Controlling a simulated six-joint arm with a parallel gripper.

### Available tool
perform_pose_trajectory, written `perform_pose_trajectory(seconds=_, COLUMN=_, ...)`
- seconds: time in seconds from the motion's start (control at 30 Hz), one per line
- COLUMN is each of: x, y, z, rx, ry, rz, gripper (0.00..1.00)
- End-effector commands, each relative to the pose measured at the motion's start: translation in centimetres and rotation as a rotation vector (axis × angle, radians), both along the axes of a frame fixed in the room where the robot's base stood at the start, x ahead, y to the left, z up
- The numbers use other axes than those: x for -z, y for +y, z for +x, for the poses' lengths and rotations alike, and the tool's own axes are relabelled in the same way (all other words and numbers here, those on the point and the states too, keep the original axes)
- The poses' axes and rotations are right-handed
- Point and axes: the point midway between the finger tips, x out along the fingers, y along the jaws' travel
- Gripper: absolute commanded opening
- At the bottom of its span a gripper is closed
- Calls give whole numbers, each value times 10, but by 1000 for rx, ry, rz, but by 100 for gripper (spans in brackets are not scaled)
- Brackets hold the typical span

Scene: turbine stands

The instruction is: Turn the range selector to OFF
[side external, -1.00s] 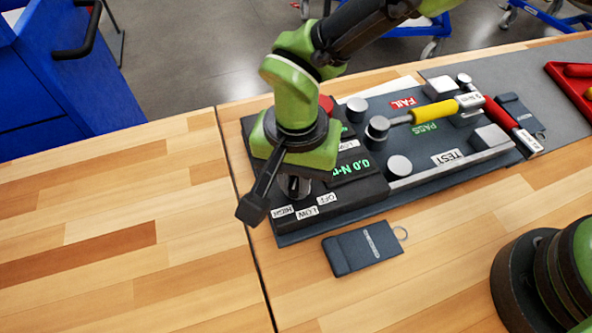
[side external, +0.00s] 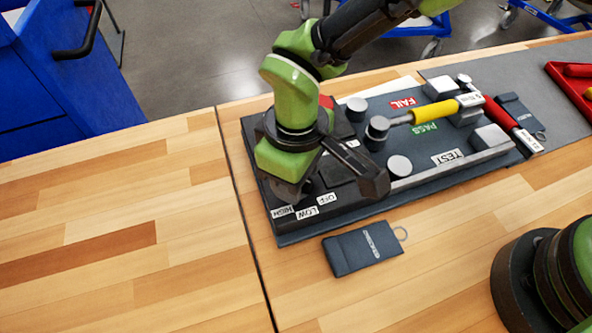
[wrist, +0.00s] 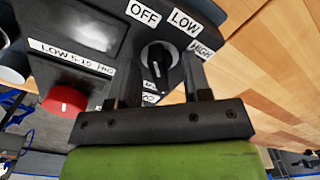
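The range selector (wrist: 157,58) is a dark round knob with a white mark, seen in the wrist view. Labels OFF (wrist: 143,12), LOW (wrist: 185,22) and HIGH (wrist: 201,49) curve around its far and right side. My gripper (wrist: 162,80) has its two fingers apart, one on each side of the knob. I see no clear contact between fingers and knob. In the side view my gripper (side external: 300,192) is low over the front-left corner of the tester, and its body hides the knob. The labels OFF (side external: 327,198), LOW and HIGH show beside it.
The tester (side external: 400,183) carries several round posts, a block and a yellow-handled tool (side external: 435,112). A red button (wrist: 68,97) is left of the knob in the wrist view. A dark tag (side external: 362,248) lies in front. The wooden table at left is clear.

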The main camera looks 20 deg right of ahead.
Motion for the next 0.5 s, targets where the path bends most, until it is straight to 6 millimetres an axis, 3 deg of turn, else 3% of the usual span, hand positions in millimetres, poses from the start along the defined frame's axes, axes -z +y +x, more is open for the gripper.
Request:
perform_pose_trajectory(seconds=0.07, x=0, y=0, z=0, rx=0, ry=0, rz=0, gripper=45)
perform_pose_trajectory(seconds=0.1, x=0, y=0, z=0, rx=0, ry=0, rz=0, gripper=53)
perform_pose_trajectory(seconds=0.5, x=-7, y=0, z=0, rx=0, ry=-1, rz=1, gripper=53)
